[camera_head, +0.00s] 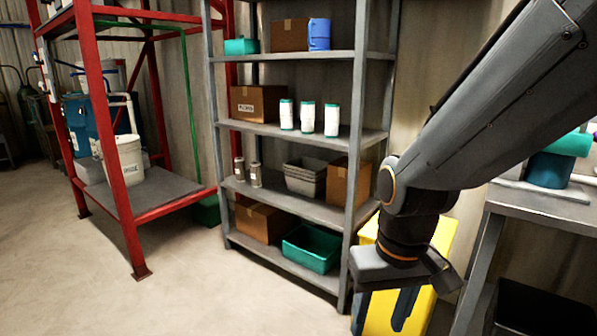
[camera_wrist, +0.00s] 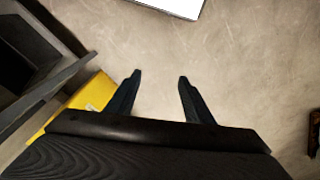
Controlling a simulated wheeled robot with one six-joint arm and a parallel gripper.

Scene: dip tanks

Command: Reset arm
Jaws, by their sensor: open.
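My gripper (camera_wrist: 160,80) shows in the wrist view with its two dark fingers apart and nothing between them. It points down at the bare concrete floor. In the head view, my arm reaches in from the upper right, bent at the elbow. The gripper (camera_head: 405,298) hangs low there, in front of a yellow object, and its fingers are dark and partly hard to make out.
A grey shelf (camera_head: 290,130) with boxes, bins and white containers stands behind and left of my arm. A yellow object (camera_head: 440,238) is close behind my gripper. A grey table (camera_head: 540,203) stands at right, a red rack (camera_head: 113,150) at left. The floor (camera_head: 190,285) at left is clear.

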